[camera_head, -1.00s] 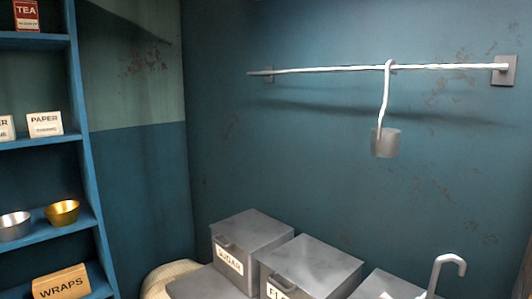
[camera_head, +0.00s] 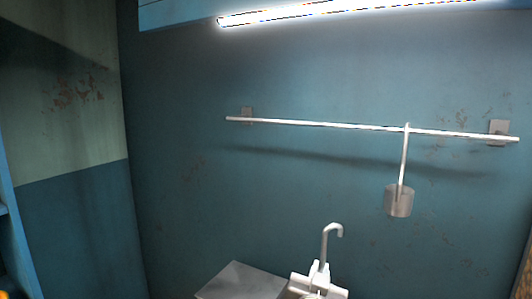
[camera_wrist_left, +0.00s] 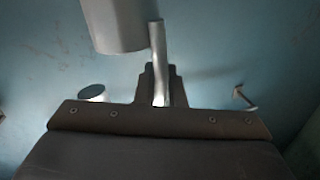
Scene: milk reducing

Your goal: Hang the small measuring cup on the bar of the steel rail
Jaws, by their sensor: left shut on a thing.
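The steel rail (camera_head: 310,123) runs across the blue wall between two brackets. One metal measuring cup (camera_head: 398,201) hangs from its bar right of centre by a hooked handle. My left gripper (camera_head: 319,270) is low in the head view, shut on the handle of another measuring cup. That cup's hook (camera_head: 333,231) points up and curls right, below the rail's middle and apart from it. In the left wrist view the jaws (camera_wrist_left: 158,88) grip the handle (camera_wrist_left: 157,55), beside the grey cup body (camera_wrist_left: 115,22). The cup body is hidden in the head view. My right gripper is not in view.
A bright lamp strip (camera_head: 320,12) runs above the rail. A blue shelf edge (camera_head: 10,215) stands at far left. The wall space around the hook is clear.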

